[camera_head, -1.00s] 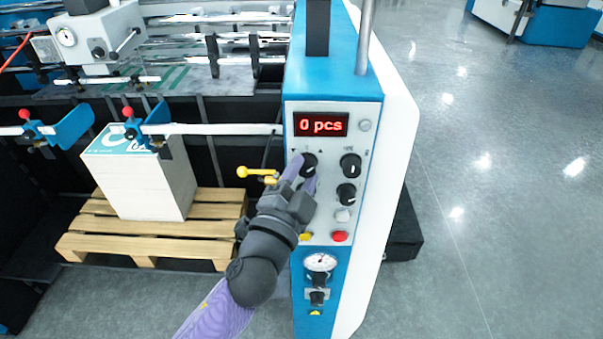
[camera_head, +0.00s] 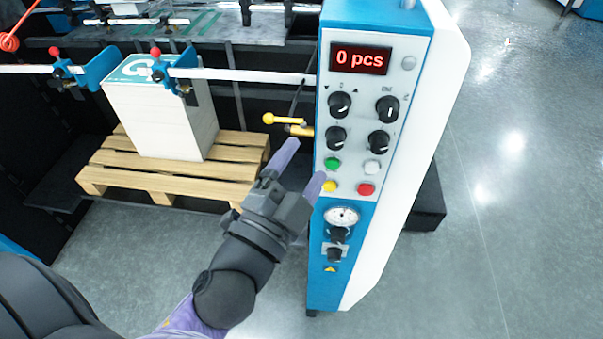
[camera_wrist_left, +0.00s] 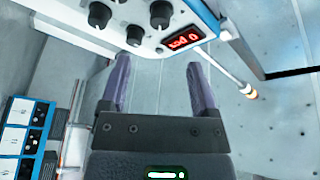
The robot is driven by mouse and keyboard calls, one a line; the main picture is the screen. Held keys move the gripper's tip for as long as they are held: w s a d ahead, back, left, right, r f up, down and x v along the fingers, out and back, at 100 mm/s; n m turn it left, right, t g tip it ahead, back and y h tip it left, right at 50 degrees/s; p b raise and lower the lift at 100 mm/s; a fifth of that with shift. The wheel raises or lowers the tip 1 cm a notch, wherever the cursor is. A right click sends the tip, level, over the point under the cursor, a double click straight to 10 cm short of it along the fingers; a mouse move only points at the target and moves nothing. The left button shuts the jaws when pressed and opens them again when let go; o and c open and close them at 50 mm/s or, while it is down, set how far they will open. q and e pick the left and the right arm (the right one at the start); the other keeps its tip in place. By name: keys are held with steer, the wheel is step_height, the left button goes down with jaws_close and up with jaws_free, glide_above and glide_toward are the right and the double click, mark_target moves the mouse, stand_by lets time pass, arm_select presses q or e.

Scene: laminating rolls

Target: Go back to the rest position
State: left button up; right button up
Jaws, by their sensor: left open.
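My left gripper (camera_head: 300,168) is open and empty in the head view. Its purple fingers are spread in front of the lower left of the blue and white control panel (camera_head: 367,22), near the yellow button (camera_head: 330,186). I cannot tell whether a finger touches the panel. In the left wrist view the two fingers (camera_wrist_left: 160,85) stand apart with nothing between them, and the panel's knobs (camera_wrist_left: 130,22) and red display (camera_wrist_left: 185,38) show beyond them. The display (camera_head: 361,59) reads "0 pcs" in the head view. My right gripper is not in view.
A white paper stack (camera_head: 160,120) stands on a wooden pallet (camera_head: 235,165) left of the panel. A yellow-knobbed lever (camera_head: 283,120) sticks out beside the panel. Black machine parts lie behind. Grey floor (camera_head: 500,230) is open at right.

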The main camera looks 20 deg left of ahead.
arm_select(q)
steer(key=shift+s, duration=0.1)
stand_by(0.3)
step_height(320, 180, down, 44)
steer(key=s+a+r+n+g+y+b, duration=0.1)
steer(key=s+a+n+g+b, duration=0.2)
steer(key=g+b, duration=0.75)
steer(key=s+a+f+n+g+y+b, duration=0.1)
steer(key=s+f+n+g+b, duration=0.5)
steer(key=s+f, duration=1.9)
step_height(320, 180, down, 3)
steer(key=a+g+b, duration=0.1)
steer(key=g+b, duration=0.2)
steer(key=b, duration=0.3)
steer(key=shift+a+f+n, duration=0.15)
steer(key=shift+f+n, duration=0.05)
steer(key=shift+n, duration=0.1)
